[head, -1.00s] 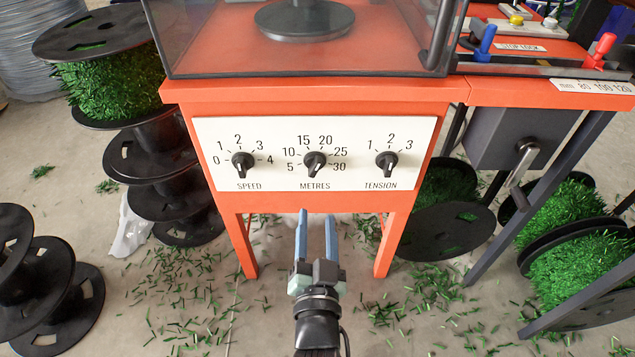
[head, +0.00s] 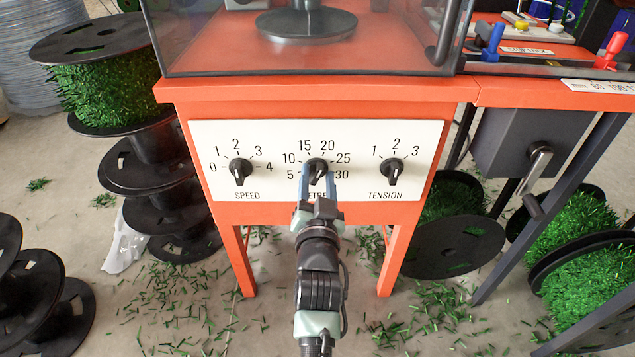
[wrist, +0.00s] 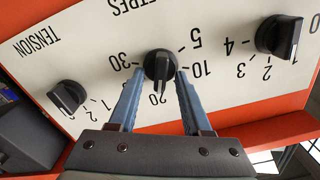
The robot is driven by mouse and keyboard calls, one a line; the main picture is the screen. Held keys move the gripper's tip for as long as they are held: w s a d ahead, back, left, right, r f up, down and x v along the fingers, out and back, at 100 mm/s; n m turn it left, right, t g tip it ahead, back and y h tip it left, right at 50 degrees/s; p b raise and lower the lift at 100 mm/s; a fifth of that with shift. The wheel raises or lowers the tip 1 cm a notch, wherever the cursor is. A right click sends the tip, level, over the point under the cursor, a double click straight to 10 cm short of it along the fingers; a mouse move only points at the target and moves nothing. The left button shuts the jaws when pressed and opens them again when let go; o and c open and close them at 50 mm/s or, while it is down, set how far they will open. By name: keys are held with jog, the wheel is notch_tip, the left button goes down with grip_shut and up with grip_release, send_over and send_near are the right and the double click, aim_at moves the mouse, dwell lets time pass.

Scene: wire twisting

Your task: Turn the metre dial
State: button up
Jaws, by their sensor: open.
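The metre dial (head: 317,170) is a round black knob with a pale pointer line, in the middle of the white panel (head: 270,135). In the head view its label is partly hidden by my gripper. My gripper (head: 318,178) is open, its two blue fingers on either side of the dial. In the wrist view, where the panel appears upside down, the metre dial (wrist: 160,66) sits between the tips of my gripper (wrist: 160,72). The fingers look close beside the knob; I cannot tell whether they touch it.
The speed dial (head: 240,170) is to the left and the tension dial (head: 391,171) to the right on the same panel. A hand crank (head: 538,165) sticks out farther right. Black spools (head: 165,185) stand at left. Green clippings lie on the floor.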

jog(key=shift+w, duration=0.1)
grip_shut()
jog(key=shift+n, duration=0.3)
jog(key=n+p, duration=0.1)
jog(key=n, duration=0.3)
jog(key=shift+a+r, duration=0.1)
jog(key=shift+a+n+p, duration=0.1)
jog(key=shift+n+p, duration=0.7)
jog(key=shift+n, duration=1.2)
grip_release()
